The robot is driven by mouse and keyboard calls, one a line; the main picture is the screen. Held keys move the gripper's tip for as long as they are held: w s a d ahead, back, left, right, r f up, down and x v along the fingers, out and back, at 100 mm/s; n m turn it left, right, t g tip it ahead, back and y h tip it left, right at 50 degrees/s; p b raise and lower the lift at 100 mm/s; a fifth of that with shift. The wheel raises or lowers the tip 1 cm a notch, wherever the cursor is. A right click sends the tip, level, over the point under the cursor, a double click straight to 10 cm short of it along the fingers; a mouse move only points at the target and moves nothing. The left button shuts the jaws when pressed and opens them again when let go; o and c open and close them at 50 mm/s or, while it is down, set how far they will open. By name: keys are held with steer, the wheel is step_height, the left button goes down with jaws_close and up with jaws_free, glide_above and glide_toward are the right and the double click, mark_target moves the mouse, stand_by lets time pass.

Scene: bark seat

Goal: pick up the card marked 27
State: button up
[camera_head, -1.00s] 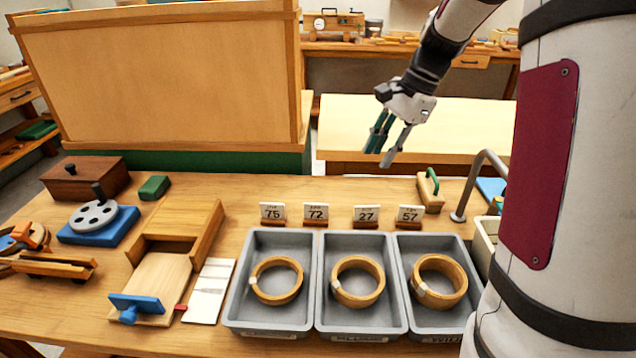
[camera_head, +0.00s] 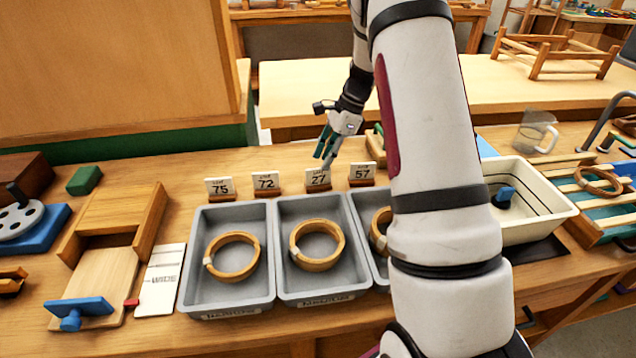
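The card marked 27 (camera_head: 317,178) stands upright in a small wooden holder behind the grey trays, between the card marked 72 (camera_head: 266,182) and the card marked 57 (camera_head: 362,172). The card marked 75 (camera_head: 219,187) is at the left end of the row. My gripper (camera_head: 325,158) points down just above and behind card 27, its fingertips close to the card's top right. Its fingers look parted, with nothing visible between them. I cannot tell whether a finger touches the card.
Grey trays with wooden rings (camera_head: 232,205) stand in front of the cards. A white basin (camera_head: 540,225) and a glass mug (camera_head: 535,135) are to the right. A green-handled wooden block (camera_head: 374,141) is close behind card 57. My arm hides part of the right tray.

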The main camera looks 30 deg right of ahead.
mark_target(318, 184)
steer(key=shift+b+x, duration=0.3)
steer(key=shift+x, duration=2.65)
steer(key=shift+s, duration=0.2)
jaws_close()
